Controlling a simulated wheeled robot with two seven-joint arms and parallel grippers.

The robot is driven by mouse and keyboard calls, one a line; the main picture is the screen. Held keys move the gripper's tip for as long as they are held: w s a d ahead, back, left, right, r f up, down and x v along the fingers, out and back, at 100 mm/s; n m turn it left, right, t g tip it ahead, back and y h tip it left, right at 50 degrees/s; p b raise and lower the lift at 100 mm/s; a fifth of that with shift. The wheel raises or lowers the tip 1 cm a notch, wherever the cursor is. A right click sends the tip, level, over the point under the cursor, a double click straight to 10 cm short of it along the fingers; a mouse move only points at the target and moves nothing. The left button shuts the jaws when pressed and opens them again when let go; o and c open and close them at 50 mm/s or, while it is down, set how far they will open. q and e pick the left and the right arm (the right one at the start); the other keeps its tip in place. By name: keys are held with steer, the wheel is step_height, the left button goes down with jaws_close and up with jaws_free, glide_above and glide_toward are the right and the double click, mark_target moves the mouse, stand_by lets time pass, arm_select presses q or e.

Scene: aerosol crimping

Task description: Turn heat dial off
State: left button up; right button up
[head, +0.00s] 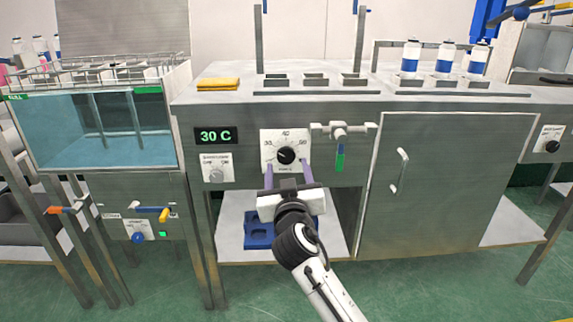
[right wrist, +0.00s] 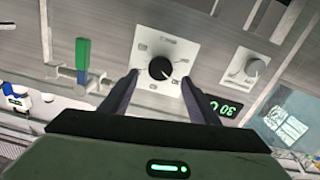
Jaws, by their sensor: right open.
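The heat dial (head: 286,155) is a black round knob on a white scale plate on the front of the grey machine. It also shows in the right wrist view (right wrist: 160,68). A display (head: 215,136) left of it reads 30 C. My right gripper (head: 287,170) is open in front of the plate. Its two purple-grey fingers point at the plate, one on each side below the knob in the head view. In the right wrist view the fingertips stand either side of the knob, apart from it. My left gripper is not in view.
A smaller grey knob (head: 216,174) sits on a plate to the left. A cabinet door handle (head: 400,170) is farther right. A blue tray (head: 258,232) lies on the shelf below.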

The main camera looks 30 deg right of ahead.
mark_target(286, 156)
steer(key=x, duration=0.4)
steer(key=shift+w+b, duration=0.15)
steer(key=shift+b, duration=0.25)
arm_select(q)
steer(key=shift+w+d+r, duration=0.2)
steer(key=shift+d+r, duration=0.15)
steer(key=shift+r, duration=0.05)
arm_select(e)
steer(key=shift+w+d, duration=0.35)
steer(key=shift+w, duration=0.15)
steer(key=c, duration=1)
steer(key=shift+c, duration=0.2)
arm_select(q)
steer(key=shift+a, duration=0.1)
